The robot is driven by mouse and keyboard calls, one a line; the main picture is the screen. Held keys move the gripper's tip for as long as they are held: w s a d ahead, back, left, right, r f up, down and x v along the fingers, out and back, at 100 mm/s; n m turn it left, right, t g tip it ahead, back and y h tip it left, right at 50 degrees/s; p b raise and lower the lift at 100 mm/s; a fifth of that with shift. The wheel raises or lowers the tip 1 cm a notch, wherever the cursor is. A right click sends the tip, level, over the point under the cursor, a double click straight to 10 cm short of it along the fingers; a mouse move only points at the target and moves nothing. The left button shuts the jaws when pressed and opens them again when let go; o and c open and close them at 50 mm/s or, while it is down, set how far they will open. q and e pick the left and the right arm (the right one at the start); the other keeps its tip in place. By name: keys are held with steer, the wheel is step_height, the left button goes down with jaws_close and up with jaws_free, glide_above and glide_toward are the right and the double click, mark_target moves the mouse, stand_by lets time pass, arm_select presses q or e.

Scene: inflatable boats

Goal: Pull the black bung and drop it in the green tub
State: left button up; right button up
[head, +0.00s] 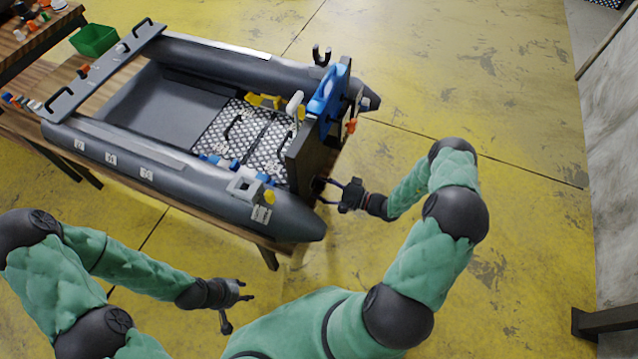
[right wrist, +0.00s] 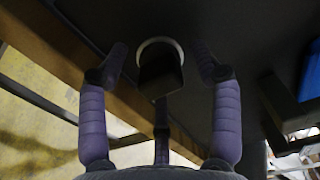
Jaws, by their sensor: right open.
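The black bung (right wrist: 160,75) sits in a pale ring on the dark transom board in the right wrist view. My right gripper (right wrist: 160,62) is open, with its fingers spread on both sides of the bung and apart from it. In the head view my right gripper (head: 329,190) is at the outer face of the transom (head: 303,160), low down; the bung is hard to make out there. The green tub (head: 95,40) stands at the far left, beyond the boat's bow end. My left gripper (head: 238,308) is open and empty, in front of the table.
The grey inflatable boat (head: 190,180) lies on a wooden table (head: 190,215). A blue part (head: 328,92) is fixed on the transom. Small parts lie on the boat floor and on the left table end. The yellow floor at right is clear.

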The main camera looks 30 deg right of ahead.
mark_target(325, 187)
jaws_close()
steer(key=shift+s+d, duration=0.1)
steer(key=shift+v, duration=2.85)
